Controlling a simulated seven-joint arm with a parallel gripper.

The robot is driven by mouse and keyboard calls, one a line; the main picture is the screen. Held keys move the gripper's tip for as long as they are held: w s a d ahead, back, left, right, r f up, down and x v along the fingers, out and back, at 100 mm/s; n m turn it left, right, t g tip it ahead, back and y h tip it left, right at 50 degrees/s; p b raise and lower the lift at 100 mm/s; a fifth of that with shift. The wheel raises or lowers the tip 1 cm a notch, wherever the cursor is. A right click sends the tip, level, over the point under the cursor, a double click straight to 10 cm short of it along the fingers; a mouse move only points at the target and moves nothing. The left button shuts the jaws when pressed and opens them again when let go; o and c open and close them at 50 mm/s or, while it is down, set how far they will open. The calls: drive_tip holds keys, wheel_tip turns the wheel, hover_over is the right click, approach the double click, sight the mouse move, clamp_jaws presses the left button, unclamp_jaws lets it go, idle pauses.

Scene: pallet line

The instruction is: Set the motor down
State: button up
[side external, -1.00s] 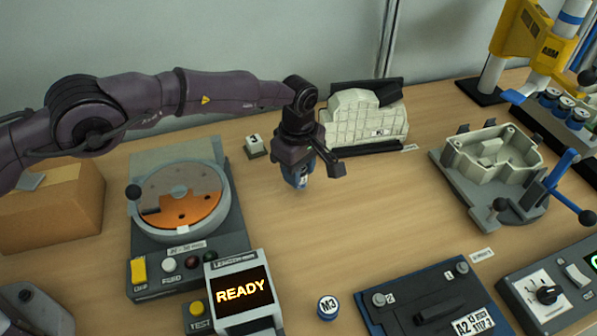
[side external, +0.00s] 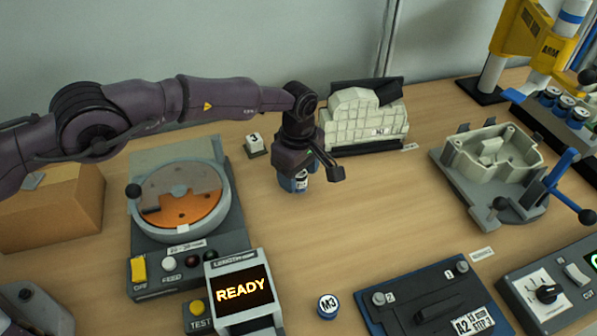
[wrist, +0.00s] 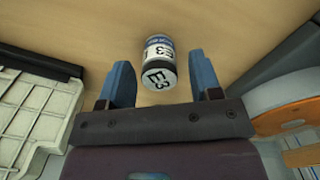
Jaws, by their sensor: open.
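The motor is a small blue can with a white label and dark printing; it shows in the side view (side external: 300,182) just below my gripper (side external: 312,174). In the wrist view the motor (wrist: 159,62) lies between the two spread blue fingers of my gripper (wrist: 164,80), with a visible gap on both sides. My gripper is open. The motor appears to stand on the wooden table; its base is partly hidden by a finger in the side view.
A round feeder (side external: 178,240) is at left, with a READY screen (side external: 240,290) in front. An M3 can (side external: 327,307) stands at front. A white ribbed casting (side external: 365,122) is behind my gripper and a fixture with a beige housing (side external: 495,160) at right. The middle table is clear.

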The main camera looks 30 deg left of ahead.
wheel_tip(320, 180, up, 12)
idle(0.4)
drive_tip(key=shift+r, duration=0.1)
drive_tip(key=s+a+r+m+t, duration=0.1)
drive_tip(key=s+a+r+m, duration=0.25)
drive_tip(key=a+r, duration=0.5)
drive_tip(key=s+a+r+m+t, duration=0.1)
drive_tip(key=s+a+r+m, duration=0.35)
drive_tip(key=r, duration=0.75)
drive_tip(key=s+a+r+m+t, duration=0.1)
drive_tip(key=s+a+r, duration=0.1)
drive_tip(key=s+a, duration=0.35)
drive_tip(key=s+a+r+m+t, duration=0.1)
drive_tip(key=s+a+r+m, duration=0.15)
drive_tip(key=s, duration=0.65)
drive_tip(key=s+a+f+m, duration=0.1)
drive_tip(key=s+f, duration=0.1)
drive_tip(key=s, duration=0.3)
drive_tip(key=s+a+f+m+t, duration=0.1)
drive_tip(key=s+a+f+m, duration=0.1)
drive_tip(key=s, duration=0.4)
drive_tip(key=shift+a+f+t, duration=0.25)
drive_tip(key=shift+t, duration=0.05)
